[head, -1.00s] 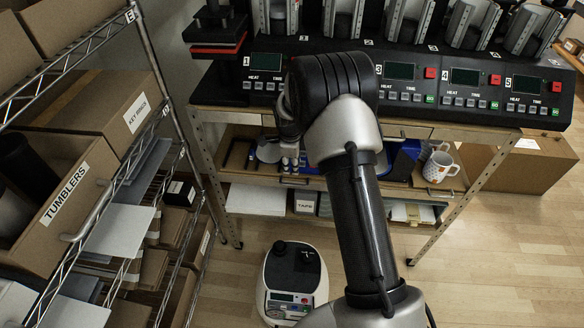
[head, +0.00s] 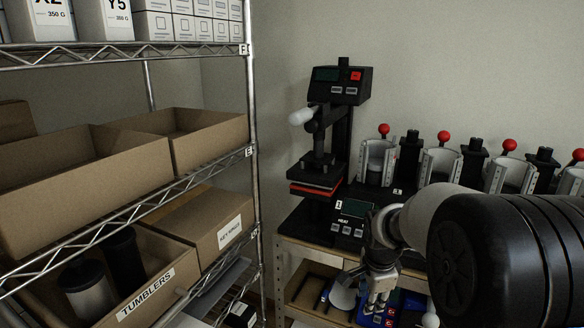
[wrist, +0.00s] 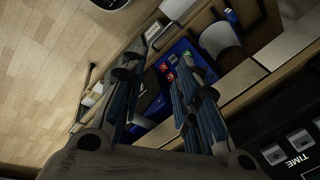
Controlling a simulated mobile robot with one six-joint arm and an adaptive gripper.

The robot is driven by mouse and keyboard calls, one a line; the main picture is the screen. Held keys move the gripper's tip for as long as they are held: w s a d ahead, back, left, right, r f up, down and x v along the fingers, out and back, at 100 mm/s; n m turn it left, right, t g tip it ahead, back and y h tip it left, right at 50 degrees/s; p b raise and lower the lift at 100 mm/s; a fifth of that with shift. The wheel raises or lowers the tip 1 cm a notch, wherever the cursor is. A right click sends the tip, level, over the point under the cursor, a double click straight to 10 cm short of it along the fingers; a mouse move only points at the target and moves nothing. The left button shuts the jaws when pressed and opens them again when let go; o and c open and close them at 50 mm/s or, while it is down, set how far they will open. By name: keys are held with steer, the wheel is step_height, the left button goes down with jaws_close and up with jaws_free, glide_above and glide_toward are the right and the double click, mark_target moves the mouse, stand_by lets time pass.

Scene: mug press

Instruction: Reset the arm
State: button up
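My arm comes in from the right of the head view, with a large black joint close to the camera. My gripper (head: 378,296) points down in front of the press bench. In the wrist view my gripper (wrist: 158,82) has its two fingers apart with nothing between them. The shelf under the bench shows behind them, with a blue tray (wrist: 190,62) on it. The row of mug presses (head: 440,165) stands behind the arm, which hides part of their control panels.
A wire rack (head: 252,153) with cardboard boxes stands on the left, including an open box marked TUMBLERS (head: 150,290). A taller heat press (head: 338,88) stands at the bench's left end. Wooden floor (wrist: 50,60) is clear beside the bench in the wrist view.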

steer(key=s+a+r+n+t, duration=0.1)
steer(key=s+a+r+n, duration=0.2)
steer(key=s+r+n, duration=0.8)
steer(key=s+a+n+t, duration=0.1)
steer(key=s+n, duration=0.4)
steer(key=s, duration=1.4)
steer(key=shift+s+a+r+n+y, duration=0.3)
steer(key=shift+a+y, duration=0.1)
steer(key=shift+a, duration=0.2)
